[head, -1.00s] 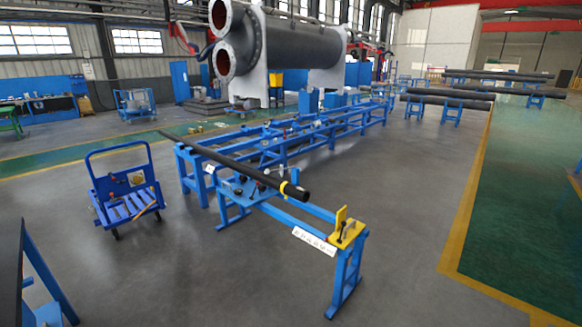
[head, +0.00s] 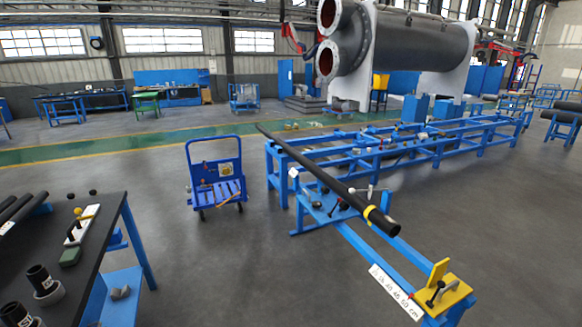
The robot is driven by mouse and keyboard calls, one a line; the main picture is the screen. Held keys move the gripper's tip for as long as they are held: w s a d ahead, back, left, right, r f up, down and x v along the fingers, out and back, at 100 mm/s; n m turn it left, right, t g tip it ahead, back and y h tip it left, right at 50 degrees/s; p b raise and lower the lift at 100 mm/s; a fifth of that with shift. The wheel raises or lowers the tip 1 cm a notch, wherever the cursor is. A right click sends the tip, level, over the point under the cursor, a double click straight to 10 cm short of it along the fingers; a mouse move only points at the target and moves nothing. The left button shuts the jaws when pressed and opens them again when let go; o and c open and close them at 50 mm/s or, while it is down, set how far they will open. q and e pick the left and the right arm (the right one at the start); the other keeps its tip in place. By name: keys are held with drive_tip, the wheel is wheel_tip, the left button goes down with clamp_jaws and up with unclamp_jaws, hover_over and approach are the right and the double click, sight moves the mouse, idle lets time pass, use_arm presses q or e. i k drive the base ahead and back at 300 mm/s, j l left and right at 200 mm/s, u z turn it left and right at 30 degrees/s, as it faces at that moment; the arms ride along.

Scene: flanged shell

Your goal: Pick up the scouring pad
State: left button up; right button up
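A small dark green rectangular block (head: 70,257), which looks like the scouring pad, lies flat on the black-topped workbench (head: 98,242) at the lower left. A white board with a yellow-handled tool (head: 79,224) lies just behind it. Two dark cylinders stand in front of it, one of them (head: 42,282) with a white ring around its base. Neither of my grippers shows in the head view.
Dark pipes (head: 22,207) lie on the bench's far left. A blue cart (head: 216,180) stands beyond the bench. A long blue frame carrying a black pipe (head: 325,178) is to the right. Grey floor (head: 240,265) between bench and frame is clear.

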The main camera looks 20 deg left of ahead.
sight(70, 257)
drive_tip(key=i+j+u, duration=0.1)
drive_tip(key=i+u, duration=1.15)
drive_tip(key=i+l+u, duration=0.1)
drive_tip(key=i+u, duration=0.3)
drive_tip(key=i+l+u, duration=0.1)
drive_tip(key=i+u, duration=0.25)
drive_tip(key=i+l+u, duration=0.2)
drive_tip(key=i+u, duration=0.2)
drive_tip(key=i+l+u, duration=0.35)
